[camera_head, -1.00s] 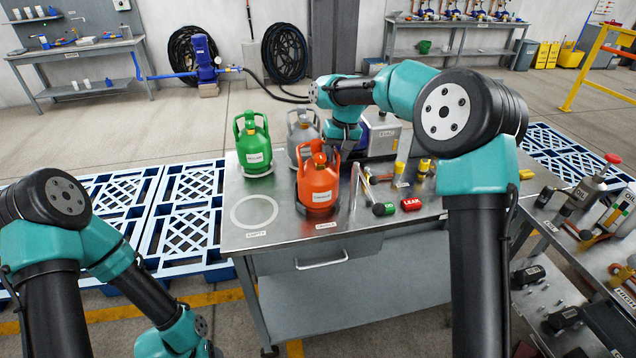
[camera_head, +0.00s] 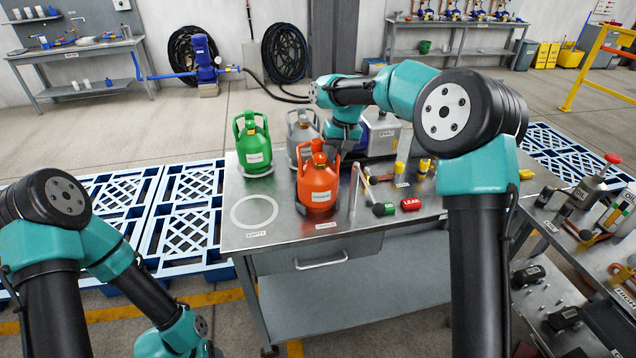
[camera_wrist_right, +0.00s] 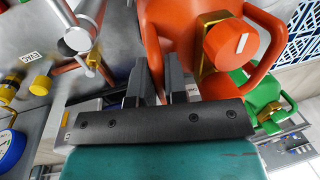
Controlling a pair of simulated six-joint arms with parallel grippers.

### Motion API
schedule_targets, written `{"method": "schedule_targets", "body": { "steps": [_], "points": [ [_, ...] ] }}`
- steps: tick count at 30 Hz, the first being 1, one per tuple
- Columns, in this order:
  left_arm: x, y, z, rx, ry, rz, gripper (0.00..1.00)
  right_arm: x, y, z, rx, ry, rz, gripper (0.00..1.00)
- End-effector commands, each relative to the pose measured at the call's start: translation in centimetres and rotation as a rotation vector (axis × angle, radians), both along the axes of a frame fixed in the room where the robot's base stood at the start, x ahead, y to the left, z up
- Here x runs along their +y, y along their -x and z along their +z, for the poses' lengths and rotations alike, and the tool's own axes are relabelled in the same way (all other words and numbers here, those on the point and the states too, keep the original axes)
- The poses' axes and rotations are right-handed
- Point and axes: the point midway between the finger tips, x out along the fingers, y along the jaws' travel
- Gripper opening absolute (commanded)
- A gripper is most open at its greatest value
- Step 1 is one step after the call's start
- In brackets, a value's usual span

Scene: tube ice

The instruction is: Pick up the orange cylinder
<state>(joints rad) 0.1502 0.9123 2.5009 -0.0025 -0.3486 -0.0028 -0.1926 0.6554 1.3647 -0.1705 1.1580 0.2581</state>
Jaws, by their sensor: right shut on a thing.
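The orange cylinder (camera_head: 319,186) stands about upright at the front of the metal table, behind a small label. I cannot tell whether its base touches the table. My right gripper (camera_head: 333,153) reaches it from behind, at its upper collar. In the right wrist view the cylinder's orange collar (camera_wrist_right: 170,28) lies at the fingers of the right gripper (camera_wrist_right: 158,78), which is shut on it. The exact contact is partly hidden. My left arm shows at the lower left of the head view; its gripper is out of view.
A green cylinder (camera_head: 254,146) stands at the left and a grey cylinder (camera_head: 301,127) close behind the orange one. An empty ring (camera_head: 240,222) marks clear room at the table's left front.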

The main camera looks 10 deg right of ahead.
Motion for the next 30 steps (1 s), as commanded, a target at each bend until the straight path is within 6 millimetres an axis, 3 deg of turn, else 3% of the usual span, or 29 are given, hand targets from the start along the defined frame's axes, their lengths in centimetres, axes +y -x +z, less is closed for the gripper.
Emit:
{"method": "schedule_targets", "body": {
  "steps": [23,30],
  "points": [
    [0.0,0.0,0.0,0.000,0.000,0.000,0.58,0.1,0.0,0.2,-0.002,-0.002,0.000,0.00],
    [0.0,0.0,0.0,0.000,0.000,0.000,0.58,0.1,0.0,1.4,-0.004,-0.002,0.000,0.00]
  ]
}}
